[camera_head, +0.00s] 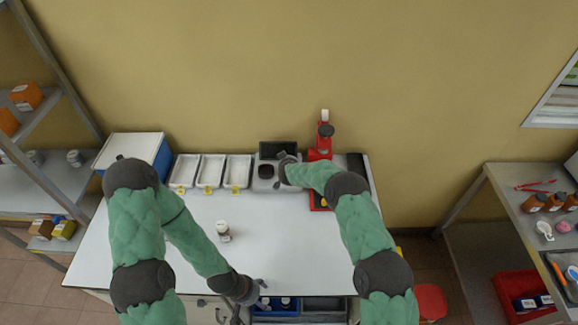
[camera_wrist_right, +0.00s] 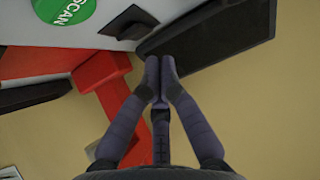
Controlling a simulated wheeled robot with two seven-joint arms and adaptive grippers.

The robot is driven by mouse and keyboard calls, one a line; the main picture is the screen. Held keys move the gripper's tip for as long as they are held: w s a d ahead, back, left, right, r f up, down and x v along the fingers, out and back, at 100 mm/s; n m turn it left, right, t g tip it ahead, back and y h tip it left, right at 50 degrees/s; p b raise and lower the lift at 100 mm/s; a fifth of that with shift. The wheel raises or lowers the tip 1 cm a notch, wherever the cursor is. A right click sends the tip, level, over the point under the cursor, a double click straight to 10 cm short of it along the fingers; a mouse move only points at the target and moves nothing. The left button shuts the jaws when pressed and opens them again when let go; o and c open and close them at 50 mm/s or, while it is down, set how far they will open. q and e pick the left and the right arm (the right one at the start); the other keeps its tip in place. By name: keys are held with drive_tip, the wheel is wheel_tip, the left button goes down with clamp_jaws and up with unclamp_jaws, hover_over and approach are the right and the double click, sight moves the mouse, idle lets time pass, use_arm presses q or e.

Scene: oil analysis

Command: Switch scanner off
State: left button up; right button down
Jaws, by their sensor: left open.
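The scanner (camera_head: 264,183) is a light grey device with a dark screen (camera_head: 279,149) at the back of the white table. In the right wrist view its pale body (camera_wrist_right: 90,40) carries a green SCAN button (camera_wrist_right: 66,8) and a small dark switch-like part (camera_wrist_right: 129,22) beside the black screen (camera_wrist_right: 215,27). My right gripper (camera_wrist_right: 160,72) is shut and looks empty. Its fingertips are close to the screen's lower corner; I cannot tell if they touch. It also shows at the scanner's right side in the head view (camera_head: 281,163). My left gripper (camera_head: 254,297) is open at the table's front edge.
A red microscope (camera_head: 321,150) stands right of the scanner. Several white trays (camera_head: 211,170) and a blue-white box (camera_head: 132,146) are to its left. A small jar (camera_head: 223,231) stands mid-table, with clear surface around it. Shelves flank the table.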

drive_tip(key=v, duration=0.8)
drive_tip(key=shift+s+r, duration=0.15)
drive_tip(key=shift+r, duration=0.05)
idle(0.4)
